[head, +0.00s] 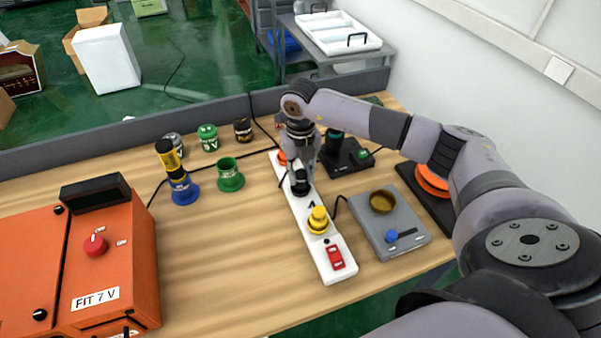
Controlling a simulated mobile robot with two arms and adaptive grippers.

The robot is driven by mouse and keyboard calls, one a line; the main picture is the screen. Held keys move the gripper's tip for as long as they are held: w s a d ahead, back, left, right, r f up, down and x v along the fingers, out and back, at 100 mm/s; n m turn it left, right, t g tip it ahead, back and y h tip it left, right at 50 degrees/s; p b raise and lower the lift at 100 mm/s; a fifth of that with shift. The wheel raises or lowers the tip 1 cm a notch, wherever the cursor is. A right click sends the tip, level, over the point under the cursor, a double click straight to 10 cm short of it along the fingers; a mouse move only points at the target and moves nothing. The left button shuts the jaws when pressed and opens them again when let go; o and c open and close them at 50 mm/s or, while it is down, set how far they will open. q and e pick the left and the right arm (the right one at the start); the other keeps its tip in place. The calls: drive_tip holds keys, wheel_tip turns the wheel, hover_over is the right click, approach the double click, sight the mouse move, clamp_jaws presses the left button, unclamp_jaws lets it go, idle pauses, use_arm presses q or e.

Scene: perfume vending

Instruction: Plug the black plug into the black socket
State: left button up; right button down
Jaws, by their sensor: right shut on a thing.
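The white power strip (309,238) lies lengthwise on the wooden table. My right gripper (301,165) is over its upper half, pointing down and shut on the black plug (300,184). The plug is at the strip, below the fingertips. The black socket is hidden under the plug and gripper, and I cannot tell how far the plug is in. A yellow plug (318,217) stands on the strip nearer to me, with a red switch (336,258) at the near end. My left gripper is not in view.
A grey box (402,238) with a brown dish stands right of the strip. A black device (345,155) is behind it. Blue (185,194) and green (230,179) holders stand left, and an orange machine (110,260) is at far left. Table between them is clear.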

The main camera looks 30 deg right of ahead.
drive_tip(key=c, duration=1.2)
unclamp_jaws()
drive_tip(key=shift+c, duration=0.2)
drive_tip(key=shift+o, duration=0.4)
drive_tip(key=o, duration=0.4)
drive_tip(key=shift+r+p, duration=2.3)
drive_tip(key=shift+r, duration=1.25)
drive_tip(key=shift+c, duration=0.2)
